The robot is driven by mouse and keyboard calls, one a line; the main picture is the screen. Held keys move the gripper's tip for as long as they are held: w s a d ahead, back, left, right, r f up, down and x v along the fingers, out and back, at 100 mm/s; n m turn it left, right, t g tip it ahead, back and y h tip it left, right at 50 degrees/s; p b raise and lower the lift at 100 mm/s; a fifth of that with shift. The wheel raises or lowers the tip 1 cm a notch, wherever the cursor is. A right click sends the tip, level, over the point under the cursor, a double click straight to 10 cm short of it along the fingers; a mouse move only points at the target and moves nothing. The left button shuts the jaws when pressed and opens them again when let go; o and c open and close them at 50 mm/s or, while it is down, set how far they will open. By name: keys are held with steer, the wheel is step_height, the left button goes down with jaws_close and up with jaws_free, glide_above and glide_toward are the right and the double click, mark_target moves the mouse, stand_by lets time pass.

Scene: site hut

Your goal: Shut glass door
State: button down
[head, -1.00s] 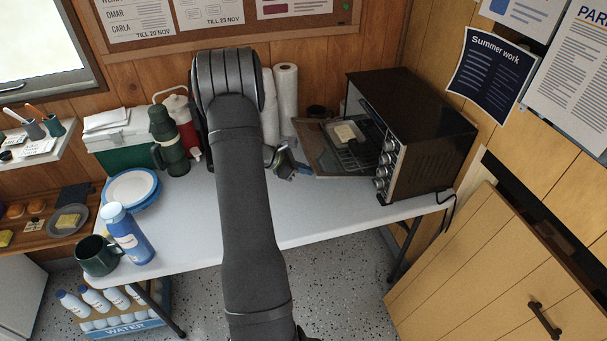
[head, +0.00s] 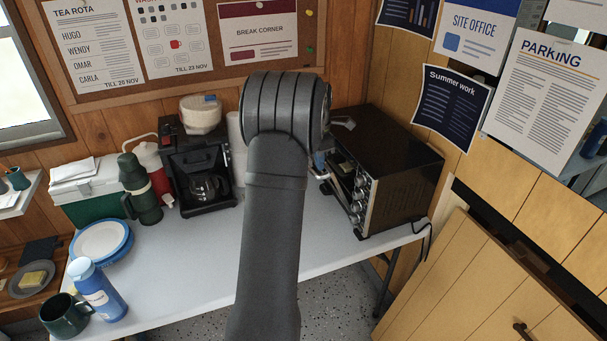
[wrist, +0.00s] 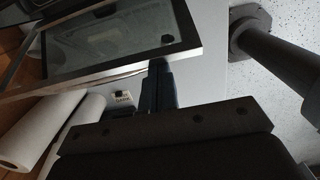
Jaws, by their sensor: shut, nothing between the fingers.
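The black toaster oven (head: 390,165) stands at the right end of the white table, knobs facing left. Its front opening partly shows, with something pale inside, so the glass door is not fully shut. In the head view my arm hides most of the door. In the wrist view the glass door (wrist: 110,38) fills the upper left, a dark pane in a pale metal frame. My gripper (wrist: 158,70) is shut and empty, its fingertips at the frame's near edge; I cannot tell whether they touch. In the head view my gripper (head: 323,160) is partly hidden beside the oven front.
A coffee maker (head: 202,175) with a glass jug stands left of my arm. A paper roll (head: 237,150) stands behind my arm. A green flask (head: 139,188), plates (head: 100,242), a blue bottle (head: 97,290) and a mug (head: 64,315) are further left. The table's middle front (head: 185,265) is clear.

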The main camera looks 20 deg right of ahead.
steer(key=d+r+y, duration=0.1)
steer(key=d+y, duration=0.1)
steer(key=d, duration=0.5)
steer(key=shift+r, duration=0.4)
steer(key=d+r, duration=0.3)
steer(key=r, duration=0.6)
steer(key=shift+r, duration=0.25)
steer(key=shift+d, duration=0.1)
steer(key=a+f, duration=0.3)
steer(key=f, duration=0.6)
steer(key=shift+a+f, duration=0.25)
steer(key=shift+a, duration=0.15)
steer(key=shift+d, duration=0.1)
